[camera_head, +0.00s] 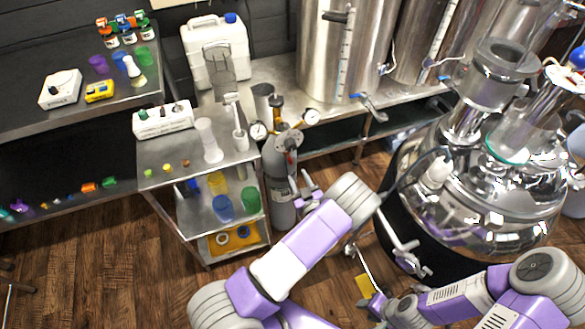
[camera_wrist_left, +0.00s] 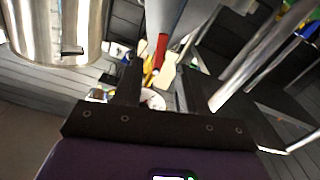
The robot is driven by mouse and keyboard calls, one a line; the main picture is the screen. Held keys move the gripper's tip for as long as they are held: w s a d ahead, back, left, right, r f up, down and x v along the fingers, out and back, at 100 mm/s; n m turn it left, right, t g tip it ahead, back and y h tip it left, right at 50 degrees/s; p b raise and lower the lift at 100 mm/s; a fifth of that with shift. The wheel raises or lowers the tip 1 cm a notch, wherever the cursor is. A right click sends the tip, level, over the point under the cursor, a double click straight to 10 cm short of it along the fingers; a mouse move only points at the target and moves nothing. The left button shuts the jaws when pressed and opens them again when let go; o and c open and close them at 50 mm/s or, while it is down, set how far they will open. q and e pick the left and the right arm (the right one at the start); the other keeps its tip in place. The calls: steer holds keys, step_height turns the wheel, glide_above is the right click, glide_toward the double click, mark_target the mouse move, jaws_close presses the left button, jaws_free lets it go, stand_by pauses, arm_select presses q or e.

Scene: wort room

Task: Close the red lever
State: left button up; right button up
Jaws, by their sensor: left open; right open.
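A red, narrow lever-like piece (camera_wrist_left: 160,52) shows in the left wrist view, just below a grey rounded body and beyond my fingers. In the head view my left gripper (camera_head: 308,193) is small and partly hidden by my own arm, beside the grey gas cylinder (camera_head: 284,190). My right gripper (camera_head: 375,303) is low at the bottom right, open, partly hidden by its arm. Whether either gripper touches anything cannot be told.
A steel cart (camera_head: 187,227) with cups stands left of the cylinder. Gauges (camera_head: 310,117) sit on the cylinder's top. A large shiny vessel (camera_head: 470,200) stands at right, and steel tanks (camera_head: 345,50) stand behind. Wooden floor (camera_head: 120,240) is bare at lower left.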

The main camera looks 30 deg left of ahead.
mark_target(290, 161)
arm_select(q)
steer(key=b+x, duration=0.1)
steer(key=x, duration=0.6)
steer(key=shift+a+b, duration=0.2)
steer(key=shift+b, duration=0.15)
jaws_close()
